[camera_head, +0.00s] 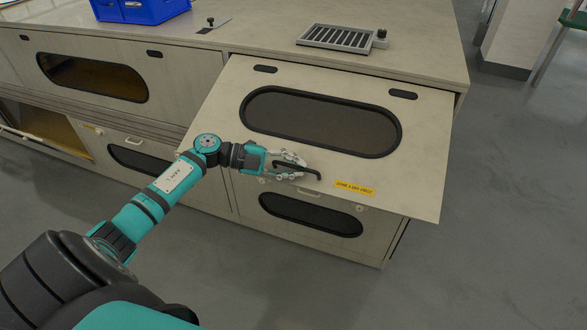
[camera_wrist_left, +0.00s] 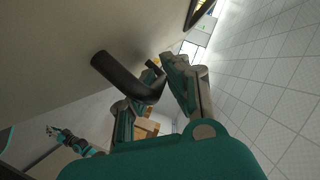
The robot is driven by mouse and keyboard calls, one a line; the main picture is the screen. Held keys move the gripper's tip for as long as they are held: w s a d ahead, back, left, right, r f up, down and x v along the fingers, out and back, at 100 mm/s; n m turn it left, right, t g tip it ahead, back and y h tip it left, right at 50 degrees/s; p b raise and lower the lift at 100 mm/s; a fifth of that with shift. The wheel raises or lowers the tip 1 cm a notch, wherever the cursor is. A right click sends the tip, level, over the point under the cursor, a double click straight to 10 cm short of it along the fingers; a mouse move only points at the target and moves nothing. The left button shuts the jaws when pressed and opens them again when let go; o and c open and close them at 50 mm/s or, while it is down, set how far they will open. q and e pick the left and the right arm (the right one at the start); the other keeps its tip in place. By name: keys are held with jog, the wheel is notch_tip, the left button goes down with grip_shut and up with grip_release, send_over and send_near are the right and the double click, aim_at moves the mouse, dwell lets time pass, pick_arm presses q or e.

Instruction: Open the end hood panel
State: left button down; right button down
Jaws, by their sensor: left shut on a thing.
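The end hood panel (camera_head: 420,150) is a beige flap with a dark oval window (camera_head: 320,122) and a yellow label (camera_head: 355,188). It is hinged along its top and tilted out from the cabinet, with its lower edge raised. My left gripper (camera_head: 290,165) is at the panel's lower edge, left of the label, shut on the black bar handle (camera_head: 308,171). In the left wrist view the handle (camera_wrist_left: 128,78) is a dark bent bar by the fingers, and the panel (camera_wrist_left: 60,40) fills the upper left.
Below the panel is a lower front with another oval window (camera_head: 310,214). A closed hood panel (camera_head: 190,85) is to the left. A blue crate (camera_head: 140,10) and a slotted grille (camera_head: 338,37) are on top. Grey floor is clear at the right.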

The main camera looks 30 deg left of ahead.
pick_arm(q)
jog(key=c, duration=1.4)
grip_release()
jog(key=shift+s+a, duration=0.3)
jog(key=shift+a, duration=0.1)
jog(key=v, duration=1.1)
jog(key=shift+s+a+r, duration=0.1)
jog(key=shift+r, duration=0.05)
